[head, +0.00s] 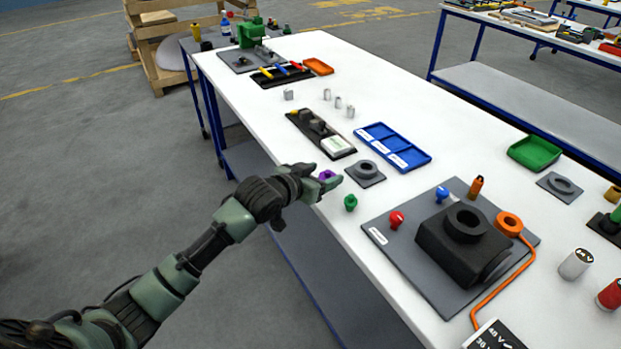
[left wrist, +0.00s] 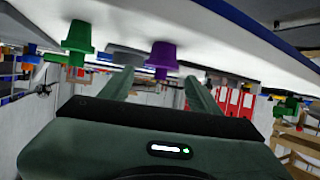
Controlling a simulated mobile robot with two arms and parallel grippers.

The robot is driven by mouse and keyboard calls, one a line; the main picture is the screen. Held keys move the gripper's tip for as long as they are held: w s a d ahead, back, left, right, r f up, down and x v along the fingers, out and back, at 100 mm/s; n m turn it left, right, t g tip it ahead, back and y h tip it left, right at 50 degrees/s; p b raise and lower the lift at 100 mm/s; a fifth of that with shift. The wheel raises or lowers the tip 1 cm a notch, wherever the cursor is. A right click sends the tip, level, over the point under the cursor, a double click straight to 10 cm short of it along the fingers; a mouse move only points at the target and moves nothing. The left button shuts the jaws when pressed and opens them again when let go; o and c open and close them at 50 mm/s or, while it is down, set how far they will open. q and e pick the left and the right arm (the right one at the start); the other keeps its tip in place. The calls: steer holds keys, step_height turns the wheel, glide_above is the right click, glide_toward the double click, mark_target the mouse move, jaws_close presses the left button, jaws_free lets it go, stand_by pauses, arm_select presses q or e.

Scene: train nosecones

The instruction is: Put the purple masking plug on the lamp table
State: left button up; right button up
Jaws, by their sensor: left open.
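The purple masking plug (head: 325,174) stands near the left edge of the white workbench (head: 390,106), partly hidden by my left gripper (head: 322,184). In the left wrist view the purple plug (left wrist: 160,58) shows between and beyond the two fingertips of my left gripper (left wrist: 160,77). The fingers are apart with nothing held between them. I cannot tell how far the plug is from the fingers. My right gripper is not in view. I cannot tell which surface is the lamp table.
A green plug (head: 350,202) stands close by on the near side. A grey ring-topped plate (head: 365,172) and a blue tray (head: 393,147) lie just beyond. A grey board (head: 385,242) holds a black block (head: 463,243), red and blue plugs. Another blue-framed table (head: 536,106) stands at back right.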

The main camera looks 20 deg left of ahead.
arm_select(q)
steer(key=v, duration=1.1)
steer(key=a+f+n+g+y, duration=0.1)
steer(key=a+f, duration=0.2)
steer(key=f, duration=0.8)
steer(key=a+f+n+g+y, duration=0.1)
steer(key=a+f, duration=0.2)
steer(key=f, duration=0.7)
steer(key=s+a+f+g+y, duration=0.1)
steer(key=s+f, duration=0.3)
steer(key=f, duration=0.4)
steer(key=s+a+f+g, duration=0.1)
steer(key=s+f+g, duration=0.15)
steer(key=f, duration=0.45)
steer(key=s+d+f+g, duration=0.2)
steer(key=s+f+g, duration=0.1)
steer(key=s+f, duration=1.5)
steer(key=s+d+f+g, duration=0.1)
steer(key=s+d+f, duration=0.2)
steer(key=s, duration=0.9)
steer(key=s+d+f+m+g, duration=0.1)
steer(key=s+d+f+g, duration=0.1)
steer(key=s, duration=0.9)
step_height(320, 180, down, 3)
steer(key=shift+s+d+r, duration=0.2)
steer(key=shift+s+d, duration=0.2)
steer(key=shift+d, duration=0.1)
steer(key=shift+g, duration=0.25)
